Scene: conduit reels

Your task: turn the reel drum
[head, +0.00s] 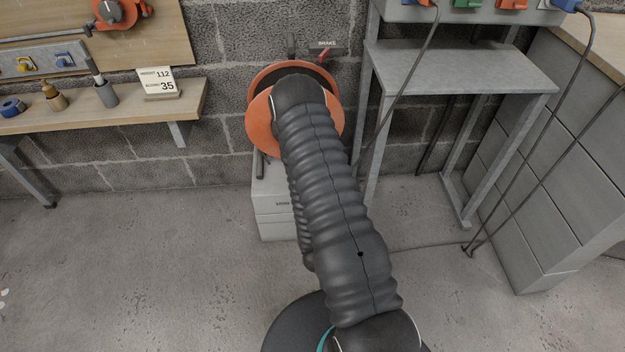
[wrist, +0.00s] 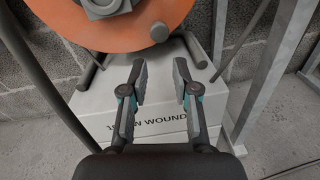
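The reel drum has orange flanges (head: 262,124) and stands against the block wall, its middle covered by my black arm in the head view. In the wrist view, the orange flange (wrist: 60,22) fills the top, with a grey hub nut at its centre and a round grey knob (wrist: 159,32) near its lower right edge. My gripper (wrist: 159,64) is open and empty, its two fingertips apart below the knob, with no contact visible. My gripper is hidden behind my arm in the head view.
A pale box (wrist: 90,108) with partly hidden lettering lies below the drum. A grey metal stand (head: 460,68) with hanging cables is to the right. A wooden shelf (head: 110,116) is at left.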

